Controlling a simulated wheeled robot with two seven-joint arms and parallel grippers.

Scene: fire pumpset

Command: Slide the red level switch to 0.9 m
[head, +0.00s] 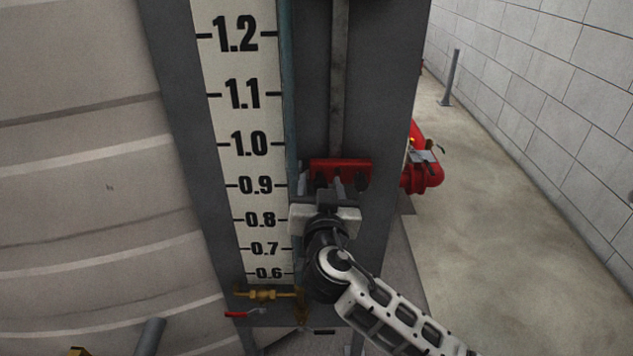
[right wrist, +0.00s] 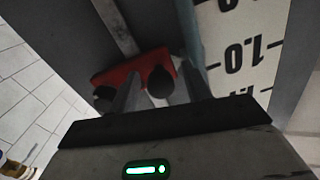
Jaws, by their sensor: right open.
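The red level switch (head: 340,167) is a red block with two dark knobs on a grey vertical rail (head: 340,70). In the head view it appears level with the stretch between the 0.9 and 1.0 marks of the white scale (head: 240,130), nearer 0.9. My right gripper (head: 321,184) is just below and in front of it, fingers pointing at it. In the right wrist view the red switch (right wrist: 135,70) shows with one knob between the open fingers (right wrist: 160,90) and the other outside them. Contact cannot be told. My left gripper is not in view.
A large ribbed tank (head: 90,180) fills the left. A brass valve (head: 266,294) with a red handle sits below the scale. Red pipework (head: 422,170) stands behind the panel at right. Open floor (head: 510,230) runs along the block wall (head: 560,70).

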